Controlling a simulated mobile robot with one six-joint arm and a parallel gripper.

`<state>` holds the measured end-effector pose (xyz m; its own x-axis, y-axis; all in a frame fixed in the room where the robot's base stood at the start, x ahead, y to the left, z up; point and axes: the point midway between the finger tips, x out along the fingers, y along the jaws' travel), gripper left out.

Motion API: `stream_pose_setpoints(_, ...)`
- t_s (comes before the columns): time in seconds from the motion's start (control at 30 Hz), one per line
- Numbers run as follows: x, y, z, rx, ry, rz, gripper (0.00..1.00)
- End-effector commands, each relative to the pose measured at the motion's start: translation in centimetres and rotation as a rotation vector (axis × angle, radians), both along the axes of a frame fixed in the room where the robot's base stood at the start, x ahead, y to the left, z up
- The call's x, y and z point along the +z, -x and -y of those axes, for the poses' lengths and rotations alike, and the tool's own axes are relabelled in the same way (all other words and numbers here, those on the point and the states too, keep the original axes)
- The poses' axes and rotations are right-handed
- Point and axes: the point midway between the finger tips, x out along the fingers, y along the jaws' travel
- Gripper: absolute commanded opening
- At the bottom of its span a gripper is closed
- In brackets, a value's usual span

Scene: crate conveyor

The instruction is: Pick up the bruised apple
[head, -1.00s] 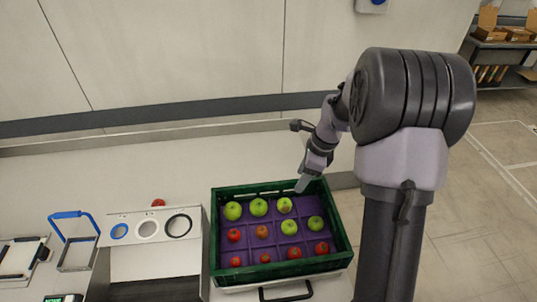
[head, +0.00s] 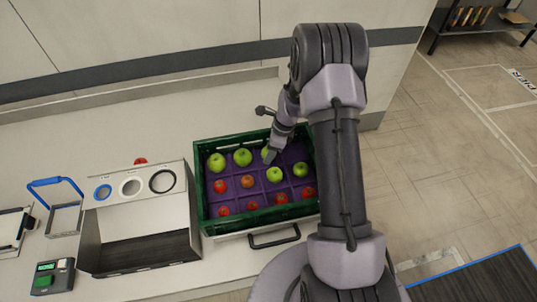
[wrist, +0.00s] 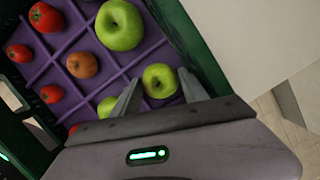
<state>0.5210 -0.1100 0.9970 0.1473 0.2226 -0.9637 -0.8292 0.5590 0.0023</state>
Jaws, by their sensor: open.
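The green crate (head: 203,190) has a purple divided insert holding red, orange and green apples. My gripper (head: 269,156) is at the crate's far row, over the rightmost green apple there (head: 265,151), which it partly hides. In the wrist view, my open gripper (wrist: 157,88) has one finger on each side of this green apple (wrist: 160,79), not closed on it. I cannot make out a clear bruise on it in the current frames. A larger green apple (wrist: 119,25) sits beside it, and another (wrist: 106,106) is partly hidden by the left finger.
An orange-brown apple (wrist: 82,64) and several red ones fill nearby cells. The crate's wall runs close to the right finger. A sorting box with three ringed holes (head: 138,248) stands left of the crate. A small device (head: 53,278) lies at the front left.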

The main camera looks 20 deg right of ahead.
Motion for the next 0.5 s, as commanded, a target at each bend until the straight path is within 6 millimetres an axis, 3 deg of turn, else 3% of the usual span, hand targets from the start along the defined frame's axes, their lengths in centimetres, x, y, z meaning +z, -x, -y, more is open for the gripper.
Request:
stream_pose_setpoints(0.2,-0.14,-0.08,-0.05,0.001,0.001,0.001,0.52)
stream_pose_setpoints(0.43,-0.12,-0.07,-0.05,0.001,0.001,0.001,0.08)
stream_pose_setpoints(0.5,-0.12,-0.08,-0.04,0.001,0.001,0.001,0.05)
